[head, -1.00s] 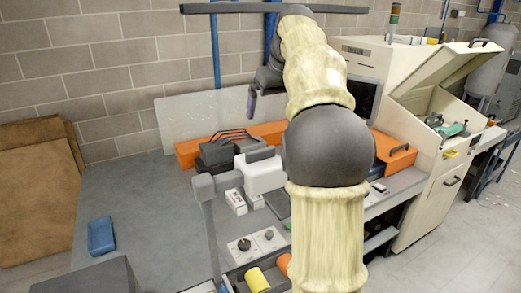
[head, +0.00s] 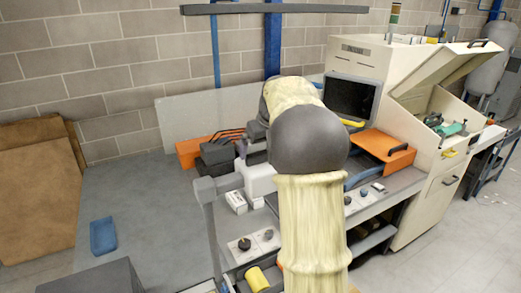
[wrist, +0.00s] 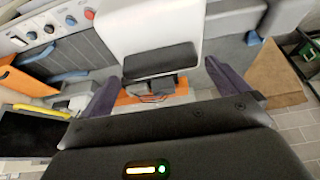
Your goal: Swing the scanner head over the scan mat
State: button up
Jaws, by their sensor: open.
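The scanner head looks to be the white box (head: 260,181) on a grey swing arm and post (head: 212,232) at the bench front. It also fills the top middle of the wrist view (wrist: 150,22), with a dark grey handle bar (wrist: 160,60) on it. My gripper (wrist: 168,87) is open, its two purple-grey fingers spread to either side of the handle bar; contact cannot be told. In the head view my arm hides most of the gripper; one finger shows beside the white box. A dark flat patch (head: 272,202) right of the box may be the scan mat, mostly hidden.
A dark box (head: 215,153) and an orange unit (head: 189,152) stand behind. A monitor (head: 352,97), orange cover (head: 384,147) and knob panel (head: 254,241) are nearby. A yellow cylinder (head: 257,279) sits in front.

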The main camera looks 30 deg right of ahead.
jog(key=shift+p+x, duration=0.3)
jog(key=shift+x, duration=1.15)
jog(key=c, duration=1.1)
jog(key=shift+s, duration=0.2)
